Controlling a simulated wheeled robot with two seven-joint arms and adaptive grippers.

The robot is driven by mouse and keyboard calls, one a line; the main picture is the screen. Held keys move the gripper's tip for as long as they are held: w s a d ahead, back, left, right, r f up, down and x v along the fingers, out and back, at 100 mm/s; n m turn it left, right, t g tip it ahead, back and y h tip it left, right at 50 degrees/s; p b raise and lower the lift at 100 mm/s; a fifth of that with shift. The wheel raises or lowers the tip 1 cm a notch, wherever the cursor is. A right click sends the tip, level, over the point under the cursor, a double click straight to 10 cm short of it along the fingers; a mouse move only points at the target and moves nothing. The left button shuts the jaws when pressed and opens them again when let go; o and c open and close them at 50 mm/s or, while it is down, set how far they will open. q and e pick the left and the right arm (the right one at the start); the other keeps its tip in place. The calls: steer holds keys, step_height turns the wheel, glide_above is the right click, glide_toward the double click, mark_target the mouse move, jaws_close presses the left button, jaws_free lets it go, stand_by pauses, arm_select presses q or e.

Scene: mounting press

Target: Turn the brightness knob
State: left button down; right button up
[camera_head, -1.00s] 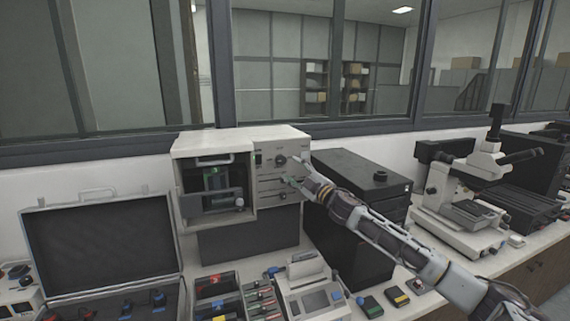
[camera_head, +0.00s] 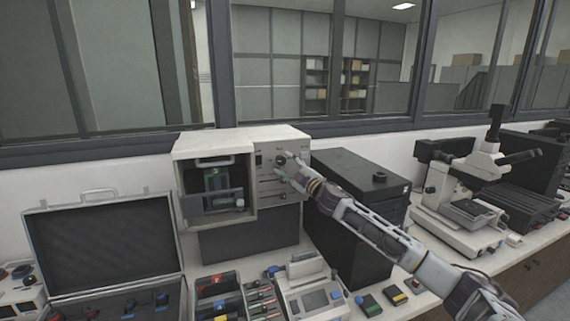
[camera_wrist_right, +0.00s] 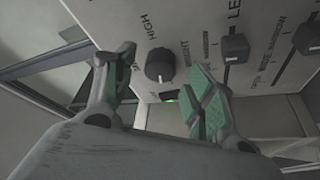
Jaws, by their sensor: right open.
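The brightness knob (camera_wrist_right: 160,65) is a round black knob on the pale front panel of the press. In the right wrist view it shows between my two fingertips, with "HIGH" printed beside it. In the head view the knob (camera_head: 281,160) sits high on the panel, next to my fingers. My right gripper (camera_head: 286,165) is open. In the right wrist view the gripper (camera_wrist_right: 164,70) has its green-padded fingers on either side of the knob; I cannot tell whether they touch it. My left gripper is not in view.
Two black slider knobs (camera_wrist_right: 234,47) are to the right of the knob in the wrist view. The press (camera_head: 212,221) has an open chamber at left. A black cabinet (camera_head: 345,215) stands close under my right arm. A microscope (camera_head: 460,190) and an open case (camera_head: 100,245) flank them.

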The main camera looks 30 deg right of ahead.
steer(key=shift+w+a+r, duration=0.1)
steer(key=shift+w+r, duration=0.05)
steer(key=shift+w, duration=0.5)
steer(key=shift+c, duration=0.4)
steer(key=c, duration=1)
